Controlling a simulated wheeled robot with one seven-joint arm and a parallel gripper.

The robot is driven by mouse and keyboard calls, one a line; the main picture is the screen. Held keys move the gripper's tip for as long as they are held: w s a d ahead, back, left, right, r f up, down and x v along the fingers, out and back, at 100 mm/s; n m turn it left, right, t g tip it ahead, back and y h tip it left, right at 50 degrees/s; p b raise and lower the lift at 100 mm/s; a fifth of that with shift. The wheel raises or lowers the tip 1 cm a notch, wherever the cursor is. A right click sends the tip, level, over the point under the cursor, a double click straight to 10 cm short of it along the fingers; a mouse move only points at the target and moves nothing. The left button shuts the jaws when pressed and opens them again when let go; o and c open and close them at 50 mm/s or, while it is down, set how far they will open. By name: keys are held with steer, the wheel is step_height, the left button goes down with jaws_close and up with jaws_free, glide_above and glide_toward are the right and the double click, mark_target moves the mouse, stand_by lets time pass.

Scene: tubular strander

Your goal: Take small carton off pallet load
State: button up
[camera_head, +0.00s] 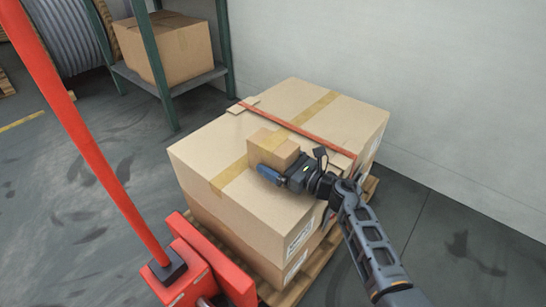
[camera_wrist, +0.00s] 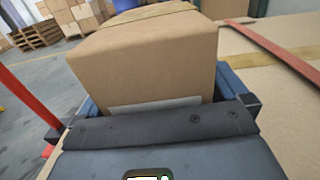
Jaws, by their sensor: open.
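The small carton (camera_head: 272,148) is a brown box with a tape strip, sitting on top of the large cartons (camera_head: 225,165) of the pallet load. In the wrist view the small carton (camera_wrist: 150,62) fills the middle, with a pale label low on its near face. My gripper (camera_head: 272,170) is at the carton's near side in the head view. In the wrist view its blue fingers (camera_wrist: 158,100) show at the left and right of the carton. The jaws are open; whether a finger touches the carton I cannot tell. The fingertips are mostly hidden behind the carton.
A red strap (camera_head: 300,128) crosses the load's top behind the carton. A red pallet-truck handle (camera_head: 90,140) rises at the left. A green-posted shelf (camera_head: 150,80) with a box stands at the back left. A wall (camera_head: 430,90) borders the right. Grey floor is free at the left.

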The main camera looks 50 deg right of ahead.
steer(key=c, duration=1.2)
steer(key=shift+r, duration=0.1)
steer(key=shift+c, duration=0.5)
